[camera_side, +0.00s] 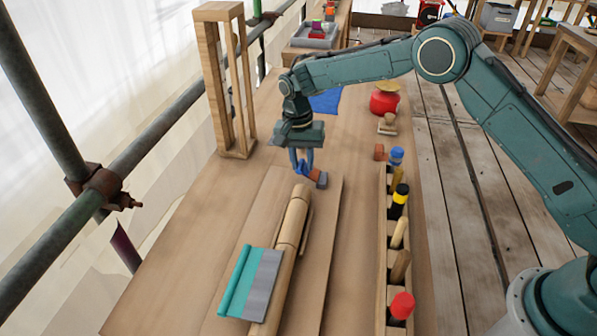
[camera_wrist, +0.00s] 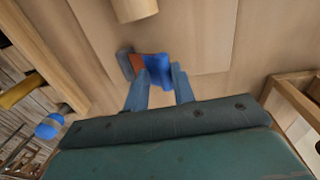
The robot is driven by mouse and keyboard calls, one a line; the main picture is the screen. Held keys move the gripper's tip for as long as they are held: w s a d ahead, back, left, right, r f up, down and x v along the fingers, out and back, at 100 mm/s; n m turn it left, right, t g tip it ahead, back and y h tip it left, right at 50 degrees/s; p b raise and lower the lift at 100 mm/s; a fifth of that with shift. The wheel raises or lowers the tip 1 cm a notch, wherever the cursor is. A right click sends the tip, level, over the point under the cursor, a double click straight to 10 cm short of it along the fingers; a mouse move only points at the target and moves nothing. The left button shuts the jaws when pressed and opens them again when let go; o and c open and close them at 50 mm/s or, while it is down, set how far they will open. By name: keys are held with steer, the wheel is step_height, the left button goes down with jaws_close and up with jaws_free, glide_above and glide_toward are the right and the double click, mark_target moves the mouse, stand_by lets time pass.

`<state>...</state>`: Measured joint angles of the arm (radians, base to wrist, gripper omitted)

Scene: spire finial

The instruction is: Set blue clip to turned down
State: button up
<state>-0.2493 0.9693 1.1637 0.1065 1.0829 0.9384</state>
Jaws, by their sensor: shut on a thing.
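My gripper (camera_side: 303,160) points down over the far end of a flat board on the bench. It is shut on the blue clip, which shows between the fingertips in the wrist view (camera_wrist: 155,67). In the side view the fingers largely cover the clip, and I cannot tell which way it is turned. Right against the clip is a small block with an orange-brown part (camera_wrist: 137,63) and a dark grey part (camera_wrist: 125,63). In the side view the grey part (camera_side: 321,180) is at the block's right end, low over the board.
A round wooden spar (camera_side: 293,218) lies on the board (camera_side: 325,235), with a teal roll and grey sheet (camera_side: 250,282) near its front end. A wooden rack (camera_side: 382,260) of tools stands to the right. A tall wooden frame (camera_side: 217,90) stands at the left.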

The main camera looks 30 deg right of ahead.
steer(key=shift+w+f+g+h, duration=0.15)
steer(key=shift+f+g+h, duration=0.15)
steer(key=shift+f+g, duration=0.15)
steer(key=o, duration=1)
steer(key=shift+a, duration=0.1)
steer(key=shift+r, duration=0.25)
steer(key=shift+w+a+r, duration=0.15)
steer(key=shift+r, duration=1)
steer(key=shift+w+a+r, duration=0.15)
steer(key=shift+a+r, duration=0.05)
steer(key=shift+r, duration=1)
steer(key=shift+w+a+r, duration=0.15)
steer(key=shift+r, duration=1)
steer(key=shift+o, duration=0.3)
